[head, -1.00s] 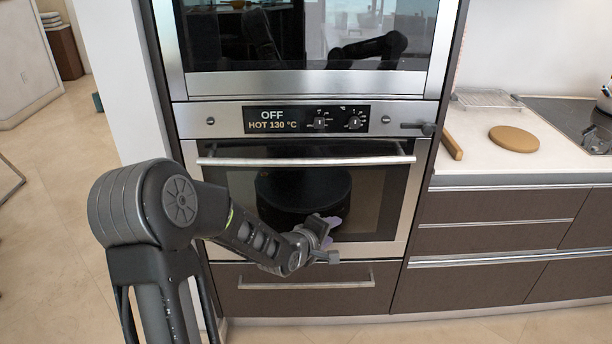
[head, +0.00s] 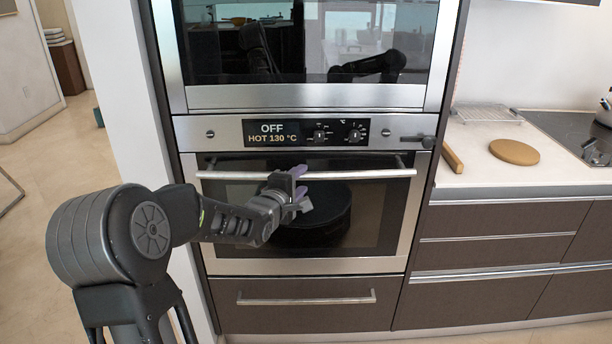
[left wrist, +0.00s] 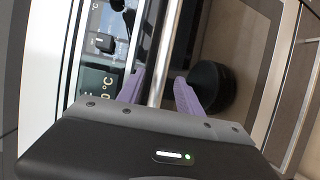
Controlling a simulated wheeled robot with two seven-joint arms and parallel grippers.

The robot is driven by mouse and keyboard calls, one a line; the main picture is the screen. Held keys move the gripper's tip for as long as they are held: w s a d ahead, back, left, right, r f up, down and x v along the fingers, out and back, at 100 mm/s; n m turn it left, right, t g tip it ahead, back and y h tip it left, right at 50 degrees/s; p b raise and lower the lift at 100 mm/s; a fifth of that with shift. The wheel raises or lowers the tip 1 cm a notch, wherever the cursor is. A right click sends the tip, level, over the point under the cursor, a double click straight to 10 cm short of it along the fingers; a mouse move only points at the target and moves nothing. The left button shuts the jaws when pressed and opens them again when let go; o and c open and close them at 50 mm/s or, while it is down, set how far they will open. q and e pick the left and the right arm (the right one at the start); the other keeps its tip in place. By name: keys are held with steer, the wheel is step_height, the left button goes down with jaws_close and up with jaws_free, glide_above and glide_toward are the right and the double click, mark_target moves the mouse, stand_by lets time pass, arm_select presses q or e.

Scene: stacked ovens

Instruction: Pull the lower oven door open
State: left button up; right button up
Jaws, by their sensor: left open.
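The lower oven door (head: 235,225) is shut, with a dark glass window in a steel frame. Its straight steel handle bar (head: 385,173) runs along the top; it also shows in the left wrist view (left wrist: 168,50). My left gripper (head: 301,186) is open in front of the handle, near its middle. In the left wrist view its purple fingers (left wrist: 160,80) lie on either side of the bar, with a gap on both sides. Whether the bar sits fully between the fingertips in depth is hard to tell. My right gripper is not in view.
The control panel (head: 262,133) reads OFF, HOT 130 °C. A dark round pot (head: 325,220) shows behind the door glass. The upper oven (head: 310,95) is above, a drawer (head: 300,318) below. A counter (head: 470,172) with a wooden board (head: 514,152) stands right.

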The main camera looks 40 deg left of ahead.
mark_target(304, 178)
arm_select(q)
steer(key=x, duration=0.4)
steer(key=shift+w+a+f, duration=0.1)
steer(key=shift+w, duration=0.1)
steer(key=shift+c, duration=0.4)
jaws_close()
stand_by(0.9)
